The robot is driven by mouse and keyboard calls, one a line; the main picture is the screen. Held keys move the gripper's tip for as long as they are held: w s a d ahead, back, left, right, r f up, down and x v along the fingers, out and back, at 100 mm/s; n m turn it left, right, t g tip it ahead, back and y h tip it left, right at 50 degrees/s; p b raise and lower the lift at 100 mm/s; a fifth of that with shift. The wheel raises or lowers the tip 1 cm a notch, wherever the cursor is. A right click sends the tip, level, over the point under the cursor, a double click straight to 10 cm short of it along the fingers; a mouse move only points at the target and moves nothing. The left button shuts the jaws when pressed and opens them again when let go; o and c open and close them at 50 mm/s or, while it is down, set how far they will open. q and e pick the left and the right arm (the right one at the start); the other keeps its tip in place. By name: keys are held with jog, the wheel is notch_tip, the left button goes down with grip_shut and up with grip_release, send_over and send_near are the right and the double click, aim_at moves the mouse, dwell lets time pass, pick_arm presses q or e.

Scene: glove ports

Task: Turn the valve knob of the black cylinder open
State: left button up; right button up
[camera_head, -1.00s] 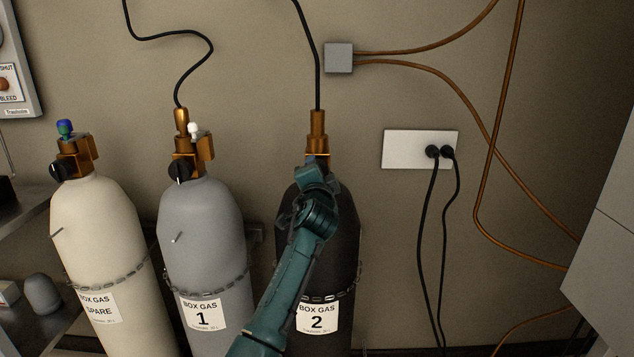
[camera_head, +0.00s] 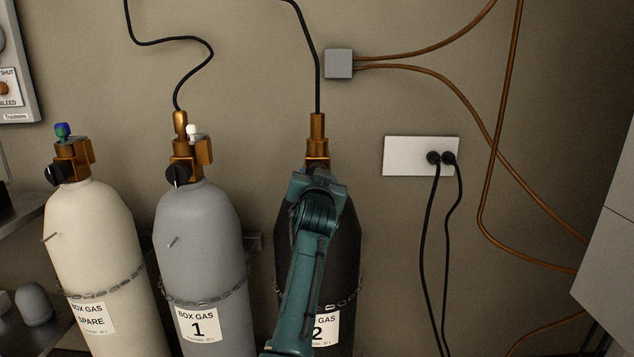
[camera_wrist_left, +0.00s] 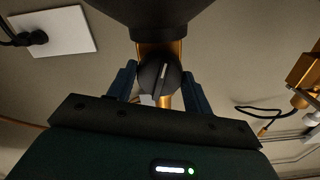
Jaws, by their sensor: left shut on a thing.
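The black cylinder (camera_head: 345,240), labelled BOX GAS 2, stands upright against the wall behind my left arm. Its brass valve (camera_head: 317,148) shows above my wrist, but its knob is hidden there. In the left wrist view, which is upside down, the round black valve knob (camera_wrist_left: 158,78) with a pale pointer line sits below the dark cylinder body (camera_wrist_left: 150,15). The line is nearly upright, leaning slightly right. My left gripper (camera_wrist_left: 160,84) has one blue finger on each side of the knob and is shut on it. My right gripper is out of view.
A grey cylinder (camera_head: 198,240) marked 1 and a cream spare cylinder (camera_head: 95,240) stand to the left, held by chains. A black hose rises from the brass valve. A wall outlet (camera_head: 405,155) with plugged cables is at the right.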

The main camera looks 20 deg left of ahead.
pick_arm(q)
jog(key=shift+n, duration=0.6)
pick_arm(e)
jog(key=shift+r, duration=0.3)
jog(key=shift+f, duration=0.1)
pick_arm(q)
jog(key=o, duration=1)
jog(key=shift+c, duration=0.2)
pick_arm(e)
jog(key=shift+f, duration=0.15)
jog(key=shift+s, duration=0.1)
